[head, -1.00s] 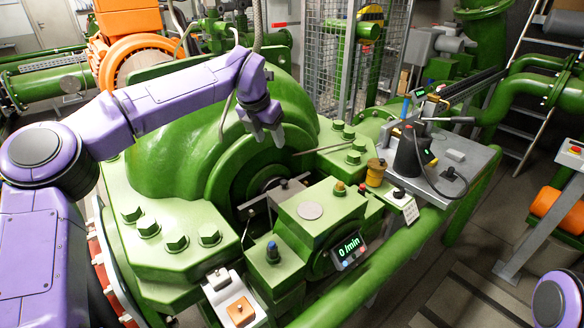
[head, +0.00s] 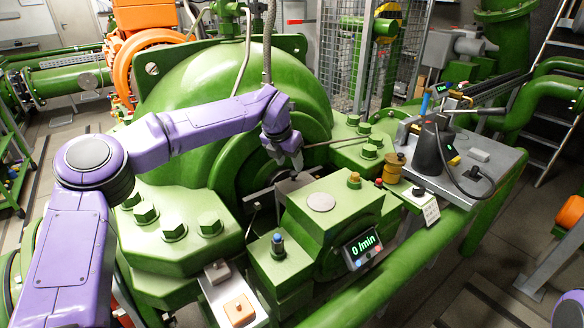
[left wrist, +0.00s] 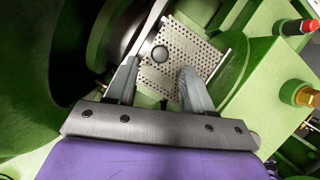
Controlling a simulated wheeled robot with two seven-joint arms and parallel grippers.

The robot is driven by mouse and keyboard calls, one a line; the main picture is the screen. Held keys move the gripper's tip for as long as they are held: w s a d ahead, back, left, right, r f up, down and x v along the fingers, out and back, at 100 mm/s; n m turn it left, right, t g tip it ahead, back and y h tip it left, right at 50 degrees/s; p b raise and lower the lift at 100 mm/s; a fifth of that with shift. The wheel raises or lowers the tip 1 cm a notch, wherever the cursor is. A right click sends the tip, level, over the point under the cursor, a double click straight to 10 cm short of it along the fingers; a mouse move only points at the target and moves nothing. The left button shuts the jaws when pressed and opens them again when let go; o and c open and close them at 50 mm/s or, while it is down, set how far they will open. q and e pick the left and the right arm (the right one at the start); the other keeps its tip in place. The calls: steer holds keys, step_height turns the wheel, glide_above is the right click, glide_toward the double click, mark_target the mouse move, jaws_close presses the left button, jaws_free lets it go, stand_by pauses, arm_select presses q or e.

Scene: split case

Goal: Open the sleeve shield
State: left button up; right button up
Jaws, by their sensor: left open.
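The sleeve shield (left wrist: 190,57) is a perforated metal plate with a round grey knob (left wrist: 160,53), seen in the left wrist view beside the dark shaft opening. In the head view a pale edge of the shield (head: 294,184) shows low in the opening, partly behind my left gripper. My left gripper (head: 291,163) points down at it. In the left wrist view the left gripper (left wrist: 160,70) is open, its two fingers on either side of the knob. I cannot tell whether they touch the plate. My right gripper is not in view.
The green block (head: 335,206) with a speed display (head: 362,248) reading 0/min stands just in front. Large bolts (head: 209,224) rise from the casing on the left. A thin rod (head: 330,141) runs right of the gripper. A side table (head: 500,165) holds tools.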

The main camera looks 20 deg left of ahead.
mark_target(293, 173)
arm_select(q)
steer(key=x, duration=0.4)
steer(key=shift+w+f+p, duration=0.15)
steer(key=shift+p, duration=0.2)
jaws_close()
steer(key=shift+s+d+r+m+t+y+b, duration=0.2)
steer(key=shift+d+r+t+y+b, duration=0.3)
steer(key=shift+b, duration=0.4)
steer(key=shift+s+d+r+m+t+y+b, duration=0.1)
steer(key=shift+s+d+r+t+y+b, duration=0.1)
steer(key=shift+r+y+b, duration=0.45)
steer(key=shift+s+d+r+m+t+y+b, duration=0.2)
steer(key=shift+s+d+r+t+y+b, duration=0.25)
steer(key=shift+y+b, duration=0.5)
steer(key=shift+s+d+r+m+t+y+b, duration=0.25)
steer(key=shift+d+r+t+y+b, duration=0.45)
steer(key=shift+b, duration=0.35)
jaws_free()
steer(key=b+v, duration=0.2)
steer(key=v, duration=0.8)
steer(key=shift+s+d+r, duration=0.1)
steer(key=shift+s, duration=0.05)
